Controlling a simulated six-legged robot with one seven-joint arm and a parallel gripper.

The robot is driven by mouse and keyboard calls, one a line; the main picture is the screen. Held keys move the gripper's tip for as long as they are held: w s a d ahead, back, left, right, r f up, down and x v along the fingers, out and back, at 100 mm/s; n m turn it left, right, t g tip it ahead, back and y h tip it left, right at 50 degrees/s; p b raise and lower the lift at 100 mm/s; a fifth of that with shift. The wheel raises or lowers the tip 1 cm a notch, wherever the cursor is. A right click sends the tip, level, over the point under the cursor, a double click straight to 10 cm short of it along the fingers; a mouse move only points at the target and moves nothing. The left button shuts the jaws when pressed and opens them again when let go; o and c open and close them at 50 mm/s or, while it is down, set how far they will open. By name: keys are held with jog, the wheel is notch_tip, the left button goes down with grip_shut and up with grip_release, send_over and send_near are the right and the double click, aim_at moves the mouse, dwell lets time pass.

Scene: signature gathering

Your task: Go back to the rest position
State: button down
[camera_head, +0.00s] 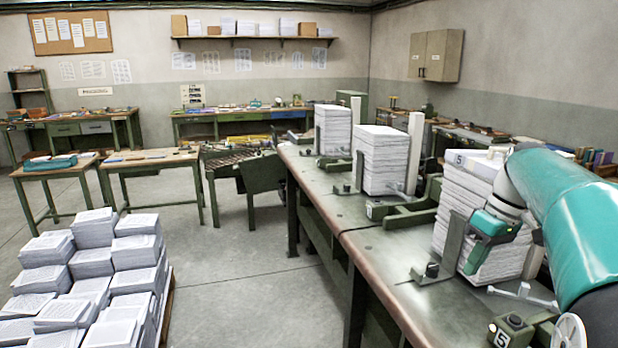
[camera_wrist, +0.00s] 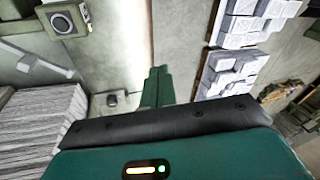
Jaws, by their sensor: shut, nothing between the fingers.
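My gripper shows in the wrist view (camera_wrist: 157,72) with its two green fingers together and nothing between them. In the head view, its teal body (camera_head: 492,228) hangs at the right, in front of the tall paper stack (camera_head: 453,207) marked 5. I cannot tell from the head view whether it touches that stack. My teal arm reaches in from the right edge. In the wrist view, a paper stack (camera_wrist: 45,130) stands left of the fingers.
The long bench (camera_head: 385,262) carries two more stacks (camera_head: 383,160) (camera_head: 333,130) in metal holders. A control box marked 5 (camera_head: 512,328) sits near the front. The floor (camera_head: 245,290) between is clear.

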jog(key=s+a+f+m+t+h, duration=0.1)
jog(key=s+a, duration=0.3)
jog(key=a, duration=0.3)
jog(key=s+a+m+t+h, duration=0.1)
jog(key=s+a+h, duration=0.1)
jog(key=s+a, duration=0.3)
jog(key=s+a+f+m+t, duration=0.2)
jog(key=s+a+f+t, duration=0.1)
jog(key=s+a+f, duration=0.4)
jog(key=shift+s+a+f+m, duration=0.35)
jog(key=shift+s+a, duration=0.35)
jog(key=shift+s, duration=0.45)
